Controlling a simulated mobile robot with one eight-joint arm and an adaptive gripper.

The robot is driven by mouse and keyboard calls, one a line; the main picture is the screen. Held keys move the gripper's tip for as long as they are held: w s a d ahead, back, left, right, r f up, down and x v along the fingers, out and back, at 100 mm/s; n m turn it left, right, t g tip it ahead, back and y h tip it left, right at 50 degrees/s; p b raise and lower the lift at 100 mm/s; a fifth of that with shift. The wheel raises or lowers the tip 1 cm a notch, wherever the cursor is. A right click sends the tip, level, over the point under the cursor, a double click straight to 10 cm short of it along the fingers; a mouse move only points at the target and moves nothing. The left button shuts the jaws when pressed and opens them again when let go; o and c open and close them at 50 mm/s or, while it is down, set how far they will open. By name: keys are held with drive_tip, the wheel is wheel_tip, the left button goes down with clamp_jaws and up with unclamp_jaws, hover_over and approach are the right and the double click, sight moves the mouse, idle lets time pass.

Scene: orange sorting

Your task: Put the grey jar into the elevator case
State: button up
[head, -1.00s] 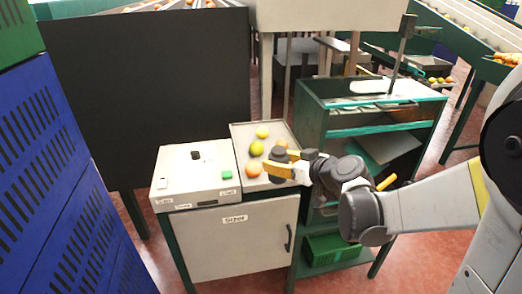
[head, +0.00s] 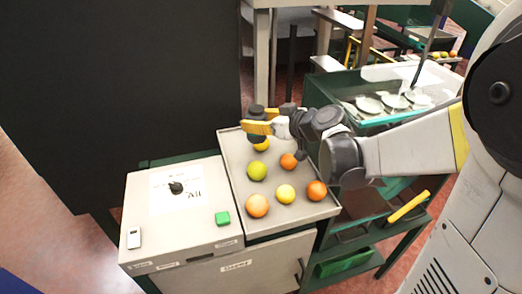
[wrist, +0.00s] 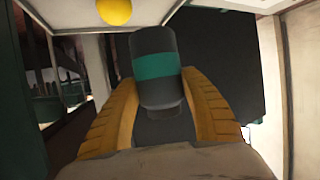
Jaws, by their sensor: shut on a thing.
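My gripper (head: 258,128) is shut on the grey jar (wrist: 155,65). In the wrist view the jar is a dark grey cylinder with a teal band, between the two yellow fingers. In the head view the jar (head: 256,111) shows as a dark top above the fingers, over the far end of the fruit tray (head: 233,165). It appears held above the tray, though the exact gap is hard to tell. I cannot identify the elevator case in these views.
Several oranges and yellow fruits, such as an orange (head: 257,206), lie in the tray. Left of it is a pale box top (head: 150,205) with a green button (head: 222,218). A black panel (head: 120,90) stands behind. A green shelf unit (head: 350,125) stands to the right.

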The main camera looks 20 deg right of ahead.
sight(263, 136)
drive_tip(key=f, duration=0.1)
drive_tip(key=f+b, duration=0.1)
drive_tip(key=f, duration=0.1)
drive_tip(key=f+b, duration=0.1)
drive_tip(key=f, duration=0.1)
drive_tip(key=shift+s+f, duration=0.1)
drive_tip(key=shift+s, duration=0.15)
wheel_tip(263, 136, down, 4)
drive_tip(key=shift+f+b, duration=0.15)
drive_tip(key=shift+b, duration=0.95)
drive_tip(key=o, duration=1.3)
